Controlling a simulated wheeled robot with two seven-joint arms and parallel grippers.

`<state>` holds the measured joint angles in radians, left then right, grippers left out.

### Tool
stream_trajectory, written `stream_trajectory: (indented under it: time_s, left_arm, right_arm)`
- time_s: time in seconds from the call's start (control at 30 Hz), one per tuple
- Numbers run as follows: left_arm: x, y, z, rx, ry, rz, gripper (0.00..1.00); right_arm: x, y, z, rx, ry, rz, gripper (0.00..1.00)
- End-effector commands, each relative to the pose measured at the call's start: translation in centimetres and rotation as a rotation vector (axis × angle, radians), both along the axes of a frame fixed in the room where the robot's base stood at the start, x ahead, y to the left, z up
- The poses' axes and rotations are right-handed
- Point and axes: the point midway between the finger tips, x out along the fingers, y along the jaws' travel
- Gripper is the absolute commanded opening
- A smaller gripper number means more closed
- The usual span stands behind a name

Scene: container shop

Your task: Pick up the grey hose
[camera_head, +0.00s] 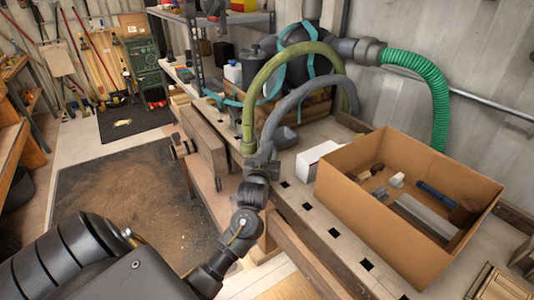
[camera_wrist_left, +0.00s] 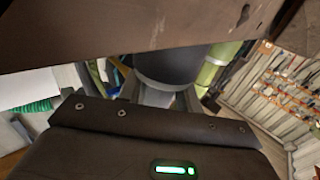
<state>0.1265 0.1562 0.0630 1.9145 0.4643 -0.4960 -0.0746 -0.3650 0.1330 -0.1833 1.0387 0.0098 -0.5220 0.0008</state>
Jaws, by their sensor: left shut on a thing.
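The grey hose (camera_head: 300,92) arches over the workbench in the head view, with its near end low at the bench's left edge. My left gripper (camera_head: 264,155) is shut on this near end. In the left wrist view a dark grey round piece of the hose (camera_wrist_left: 168,62) sits between the fingers (camera_wrist_left: 160,97). The olive-green hose (camera_head: 262,75) arches just left of the grey one, and its near end is close beside my gripper. It also shows in the left wrist view (camera_wrist_left: 216,62). My right gripper is not in view.
A cardboard box (camera_head: 358,205) with several small parts stands on the slotted workbench (camera_head: 318,222), right of my gripper. A white box (camera_head: 314,158) lies between them. A bright green ribbed hose (camera_head: 432,85) hangs at the back right. A wooden beam (camera_wrist_left: 120,35) crosses close in the wrist view.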

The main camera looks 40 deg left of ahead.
Motion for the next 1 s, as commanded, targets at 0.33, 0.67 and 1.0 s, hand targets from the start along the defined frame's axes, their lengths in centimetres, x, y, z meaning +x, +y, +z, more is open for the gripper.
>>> stream_trajectory:
  time_s: [0.33,0.67,1.0]
  left_arm:
    - [0.0,0.0,0.2,0.0,-0.001,0.0,0.06]
    - [-0.2,-0.2,3.8,-0.001,-0.006,-0.001,0.06]
    - [-6.2,-3.6,10.3,-0.007,-0.005,-0.001,0.06]
  right_arm:
    - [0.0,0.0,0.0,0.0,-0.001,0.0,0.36]
    - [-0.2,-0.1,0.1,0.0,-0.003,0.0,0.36]
    - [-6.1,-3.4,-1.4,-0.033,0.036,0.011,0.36]
